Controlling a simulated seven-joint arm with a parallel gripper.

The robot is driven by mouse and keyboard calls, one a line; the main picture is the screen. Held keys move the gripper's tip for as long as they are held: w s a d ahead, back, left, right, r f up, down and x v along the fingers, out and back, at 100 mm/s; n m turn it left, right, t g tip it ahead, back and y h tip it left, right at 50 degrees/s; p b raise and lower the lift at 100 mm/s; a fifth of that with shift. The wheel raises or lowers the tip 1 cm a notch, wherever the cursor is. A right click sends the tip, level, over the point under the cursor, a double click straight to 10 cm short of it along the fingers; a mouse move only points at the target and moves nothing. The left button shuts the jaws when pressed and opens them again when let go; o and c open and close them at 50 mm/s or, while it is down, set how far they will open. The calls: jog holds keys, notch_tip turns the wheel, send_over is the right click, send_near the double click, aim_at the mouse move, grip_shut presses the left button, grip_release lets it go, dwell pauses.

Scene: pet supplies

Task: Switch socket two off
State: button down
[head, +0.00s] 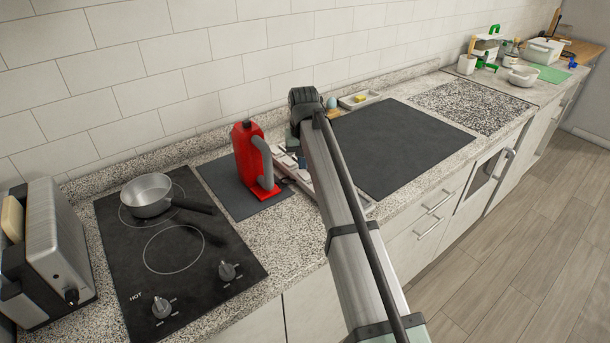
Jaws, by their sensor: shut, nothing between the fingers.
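A pale, long strip-like unit (291,165) with small dark parts lies on the counter, just right of the red jug-like container. It looks like the socket strip, but its switches are too small to read and my arm covers part of it. I cannot tell which socket is the second or how its switch stands. My gripper (295,146) is at the end of my arm, close over the strip's back part. It is shut and empty. Its fingertips are mostly hidden, so I cannot tell whether they touch the strip.
The red container (251,160) stands close left of the strip on a dark mat (221,184). A pot (147,195) sits on the black hob (205,262), with a toaster (50,250) at far left. A wide dark mat (395,145) to the right is clear. The tiled wall rises behind.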

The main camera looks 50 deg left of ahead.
aim_at(303, 173)
jog(key=shift+f, duration=0.85)
dwell(0.7)
jog(key=shift+r, duration=3.5)
